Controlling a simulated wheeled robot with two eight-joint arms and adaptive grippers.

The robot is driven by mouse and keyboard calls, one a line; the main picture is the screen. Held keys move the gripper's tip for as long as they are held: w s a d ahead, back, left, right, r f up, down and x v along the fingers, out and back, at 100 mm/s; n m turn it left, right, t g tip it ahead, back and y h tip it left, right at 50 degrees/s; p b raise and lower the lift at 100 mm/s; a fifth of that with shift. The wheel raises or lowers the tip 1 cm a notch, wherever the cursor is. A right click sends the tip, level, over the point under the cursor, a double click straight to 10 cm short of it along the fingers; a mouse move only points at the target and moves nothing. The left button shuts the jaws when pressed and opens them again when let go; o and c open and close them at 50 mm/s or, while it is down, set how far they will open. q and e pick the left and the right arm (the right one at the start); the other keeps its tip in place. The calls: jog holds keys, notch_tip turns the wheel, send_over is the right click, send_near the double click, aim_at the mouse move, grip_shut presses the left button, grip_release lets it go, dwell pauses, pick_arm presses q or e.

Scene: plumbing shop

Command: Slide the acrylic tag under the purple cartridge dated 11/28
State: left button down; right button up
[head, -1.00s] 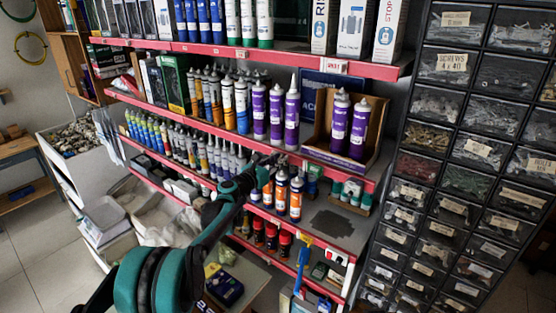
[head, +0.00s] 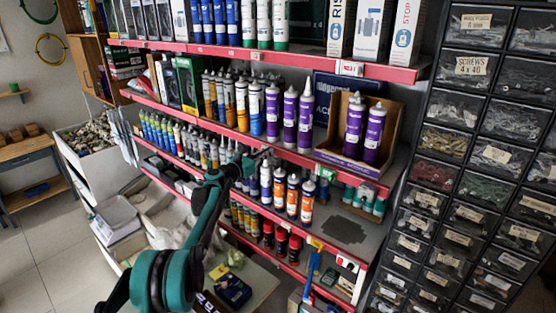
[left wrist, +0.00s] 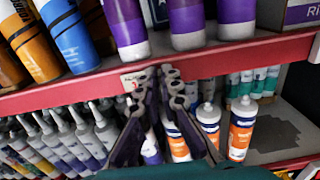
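Three purple cartridges stand in a row on the middle shelf in the head view: left (head: 272,110), middle (head: 289,116) and right (head: 305,121). Two more purple cartridges (head: 354,126) stand in an open cardboard box. Their dates are too small to read. In the left wrist view the row's lower parts show, the left one (left wrist: 126,28) nearest. A small pale tag (left wrist: 136,80) sits on the red shelf lip, partly behind a finger of my left gripper (left wrist: 158,76). That gripper shows a narrow gap between its fingertips, just before the lip; nothing is visibly held. My right gripper is out of view.
The red shelf lip (head: 344,165) runs just above the gripper. Orange and white cartridges (head: 292,196) stand on the shelf below, close behind the fingers. Blue and orange tubes (left wrist: 66,36) stand left of the purple row. Drawer cabinets (head: 470,150) fill the right.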

pick_arm(q)
jog(key=shift+w+a, duration=0.15)
jog(key=shift+a, duration=0.05)
jog(key=c, duration=1.7)
grip_release()
jog(key=v, duration=1.2)
